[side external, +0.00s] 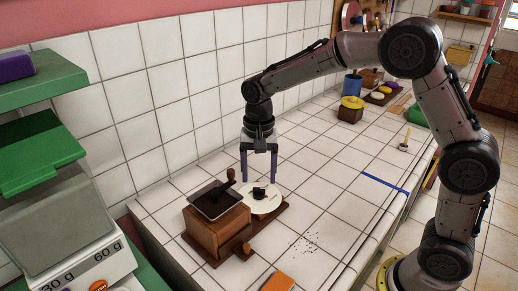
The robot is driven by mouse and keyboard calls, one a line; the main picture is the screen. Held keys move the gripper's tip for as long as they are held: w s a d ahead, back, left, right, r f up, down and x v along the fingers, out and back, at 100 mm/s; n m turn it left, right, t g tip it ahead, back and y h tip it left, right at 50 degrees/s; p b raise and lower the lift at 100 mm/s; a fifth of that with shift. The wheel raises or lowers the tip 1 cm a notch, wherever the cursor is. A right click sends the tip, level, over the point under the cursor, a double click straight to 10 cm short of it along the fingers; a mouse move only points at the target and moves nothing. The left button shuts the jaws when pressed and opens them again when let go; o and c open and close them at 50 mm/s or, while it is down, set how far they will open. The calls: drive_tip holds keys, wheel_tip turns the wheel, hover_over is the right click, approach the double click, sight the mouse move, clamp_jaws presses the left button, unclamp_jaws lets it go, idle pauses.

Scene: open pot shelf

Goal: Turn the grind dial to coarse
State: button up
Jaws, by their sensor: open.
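A wooden grinder box (217,234) with a dark top plate stands on a brown base board at the near part of the white tiled counter. Beside it, to the right, is a cream round dial (267,207) with a black knob (260,193) at its middle. Any marks on the dial are too small to read. My gripper (259,180) points straight down over the dial, its two fingers spread apart with nothing between them. The fingertips look just above the dial, to either side of the knob; I cannot tell their exact height.
A small knob (230,176) rises from the grinder's top, left of my gripper. Dark specks (303,242) and an orange block (278,283) lie in front. A scale (75,245) stands at left. A blue strip (385,182) crosses the counter at right; the tiles between are mostly clear.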

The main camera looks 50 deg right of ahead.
wheel_tip(320, 180, up, 9)
idle(0.3)
drive_tip(key=shift+r, duration=0.1)
drive_tip(key=s+d+r+n+t, duration=0.1)
drive_tip(key=s+d+r+t, duration=0.2)
drive_tip(key=s+r, duration=0.75)
drive_tip(key=s+f+n+t, duration=0.1)
drive_tip(key=s+f+n, duration=0.3)
drive_tip(key=s, duration=0.3)
drive_tip(key=s+d+f+n+t, duration=0.1)
drive_tip(key=s+f+n, duration=0.4)
drive_tip(key=s, duration=0.3)
drive_tip(key=shift+d+f+t, duration=0.25)
drive_tip(key=shift+f+t, duration=0.05)
drive_tip(key=shift+f, duration=0.15)
